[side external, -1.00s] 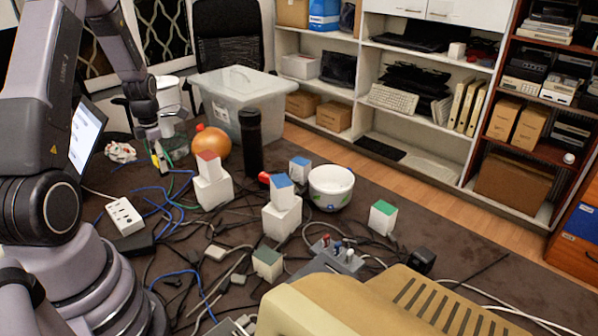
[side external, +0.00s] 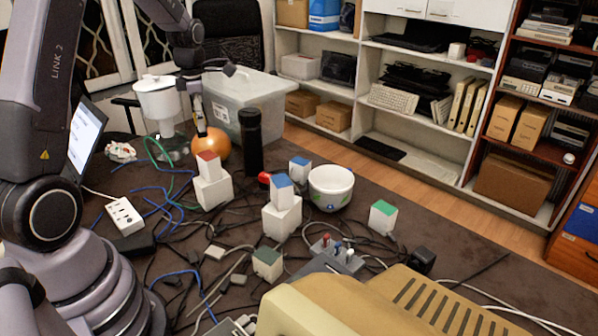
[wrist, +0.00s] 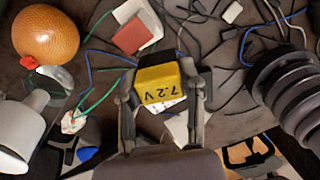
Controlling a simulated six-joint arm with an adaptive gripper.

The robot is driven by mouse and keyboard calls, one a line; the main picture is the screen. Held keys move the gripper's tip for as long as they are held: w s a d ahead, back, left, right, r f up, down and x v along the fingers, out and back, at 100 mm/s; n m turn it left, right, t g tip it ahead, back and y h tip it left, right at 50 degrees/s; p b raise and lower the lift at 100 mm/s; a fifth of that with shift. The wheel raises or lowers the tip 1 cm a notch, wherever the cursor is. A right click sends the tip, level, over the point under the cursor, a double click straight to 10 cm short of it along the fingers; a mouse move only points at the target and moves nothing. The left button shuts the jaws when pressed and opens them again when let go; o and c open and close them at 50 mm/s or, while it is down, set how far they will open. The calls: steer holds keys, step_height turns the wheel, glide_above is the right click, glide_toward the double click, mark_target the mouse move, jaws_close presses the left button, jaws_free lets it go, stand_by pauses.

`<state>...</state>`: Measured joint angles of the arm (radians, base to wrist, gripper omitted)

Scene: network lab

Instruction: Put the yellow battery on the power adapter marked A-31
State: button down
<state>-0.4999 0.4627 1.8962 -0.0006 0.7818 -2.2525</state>
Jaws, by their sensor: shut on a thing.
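My gripper (wrist: 160,92) is shut on the yellow battery (wrist: 158,76), which reads "7.2V" in the wrist view. The battery sits between the two fingers, held above the table. In the side view my gripper (side external: 198,120) is at the back left, in front of the clear bin and by the orange ball; the battery is hard to make out there. No A-31 marking is readable. Small pale adapter-like blocks lie among the cables, one at front centre (side external: 215,252) and another just right of it (side external: 239,279); I cannot tell which is A-31.
A red-topped block on a white box (side external: 212,190) stands near my gripper, with the orange ball (side external: 210,147) and a black cylinder (side external: 250,140) behind. Blue-topped blocks (side external: 283,205), a white bowl (side external: 331,187) and a power strip (side external: 123,216) stand among many loose cables.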

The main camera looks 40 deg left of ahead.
steer(key=w+d+m, duration=0.5)
steer(key=w+d, duration=0.3)
steer(key=d, duration=0.5)
steer(key=d+m, duration=0.8)
steer(key=d, duration=2.3)
glide_toward(423, 255)
steer(key=shift+s+a+f+m, duration=0.3)
steer(key=shift+s+f, duration=0.25)
steer(key=shift+s, duration=0.2)
steer(key=shift+w+d+f, duration=0.2)
steer(key=shift+w+f, duration=0.15)
steer(key=shift+w, duration=0.1)
steer(key=shift+w+d+f, duration=0.15)
steer(key=shift+w+f, duration=0.1)
steer(key=shift+f, duration=1.65)
